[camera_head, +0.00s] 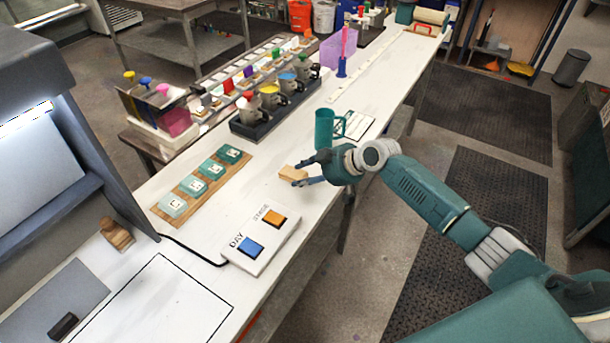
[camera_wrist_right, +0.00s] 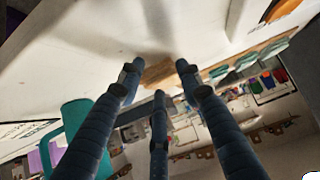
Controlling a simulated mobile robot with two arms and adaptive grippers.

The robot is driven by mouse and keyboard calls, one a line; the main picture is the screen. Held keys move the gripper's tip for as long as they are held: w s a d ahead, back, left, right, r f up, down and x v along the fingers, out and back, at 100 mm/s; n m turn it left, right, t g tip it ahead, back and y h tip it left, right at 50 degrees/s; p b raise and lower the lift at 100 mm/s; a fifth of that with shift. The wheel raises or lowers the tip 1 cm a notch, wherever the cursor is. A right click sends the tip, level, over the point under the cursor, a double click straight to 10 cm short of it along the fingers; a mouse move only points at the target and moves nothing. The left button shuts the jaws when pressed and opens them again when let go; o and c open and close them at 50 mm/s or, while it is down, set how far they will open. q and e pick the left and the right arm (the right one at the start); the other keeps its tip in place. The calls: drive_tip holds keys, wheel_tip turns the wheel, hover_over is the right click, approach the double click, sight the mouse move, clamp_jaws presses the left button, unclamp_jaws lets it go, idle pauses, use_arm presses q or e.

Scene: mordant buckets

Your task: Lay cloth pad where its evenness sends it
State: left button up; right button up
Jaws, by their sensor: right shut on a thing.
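A small tan block (camera_head: 293,174) is between the fingers of my right gripper (camera_head: 308,174), over the white bench. It also shows between the fingertips in the right wrist view (camera_wrist_right: 158,72). I cannot tell whether it is the cloth pad or a wooden block. My right gripper is shut on it. Several teal square pads (camera_head: 197,187) with pale labels sit in a row on a wooden strip (camera_head: 162,214) to the left. My left gripper is not in view.
A white box with blue and orange buttons (camera_head: 262,238) stands nearer on the bench. A teal mug (camera_head: 324,128) stands beyond my gripper. A dark tray of several grey jugs (camera_head: 262,124) is farther back. A black-outlined white area (camera_head: 155,300) lies clear at the front.

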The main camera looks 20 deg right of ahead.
drive_tip(key=o, duration=0.9)
drive_tip(key=shift+r, duration=0.15)
drive_tip(key=shift+r+p, duration=0.45)
drive_tip(key=shift+p, duration=0.2)
drive_tip(key=b+v, duration=0.3)
drive_tip(key=v, duration=0.9)
